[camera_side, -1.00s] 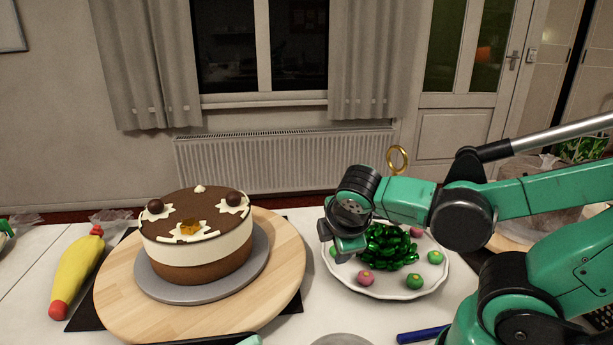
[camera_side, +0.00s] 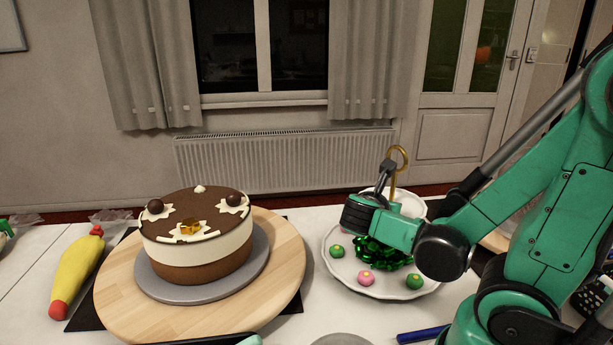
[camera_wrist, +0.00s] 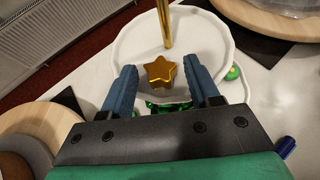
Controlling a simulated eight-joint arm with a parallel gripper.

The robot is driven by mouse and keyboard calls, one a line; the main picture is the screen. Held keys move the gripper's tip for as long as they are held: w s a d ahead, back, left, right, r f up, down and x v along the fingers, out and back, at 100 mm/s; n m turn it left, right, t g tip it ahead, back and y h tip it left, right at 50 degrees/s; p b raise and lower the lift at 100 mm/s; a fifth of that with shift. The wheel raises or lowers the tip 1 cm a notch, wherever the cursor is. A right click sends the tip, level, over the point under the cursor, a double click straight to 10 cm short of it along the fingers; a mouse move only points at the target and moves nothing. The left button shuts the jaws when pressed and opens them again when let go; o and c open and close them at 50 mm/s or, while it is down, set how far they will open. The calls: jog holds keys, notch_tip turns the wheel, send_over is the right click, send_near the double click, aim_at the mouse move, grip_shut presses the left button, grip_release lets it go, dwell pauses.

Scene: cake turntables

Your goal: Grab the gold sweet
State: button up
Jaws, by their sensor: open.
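The gold sweet (camera_wrist: 161,71) is star-shaped and shiny. In the wrist view it lies on a small white upper plate (camera_wrist: 128,48), close to a gold pole (camera_wrist: 164,22). My gripper (camera_wrist: 163,76) is open, with one blue-grey finger on each side of the sweet and a visible gap to both. In the side view my gripper (camera_side: 388,168) is at the upper plate (camera_side: 412,204), beside the pole (camera_side: 392,180) with its ring top. I cannot make out the sweet on that plate from the side; my gripper and wrist cover part of it.
A lower white plate (camera_side: 351,285) holds a shiny green bow (camera_side: 372,252) and several pink and green sweets. At left a chocolate cake (camera_side: 198,258) with a gold piece on top stands on a wooden turntable (camera_side: 125,318).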

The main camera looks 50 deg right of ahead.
jog(key=shift+d, duration=0.15)
jog(key=shift+c, duration=0.2)
grip_shut()
jog(key=shift+r, duration=0.15)
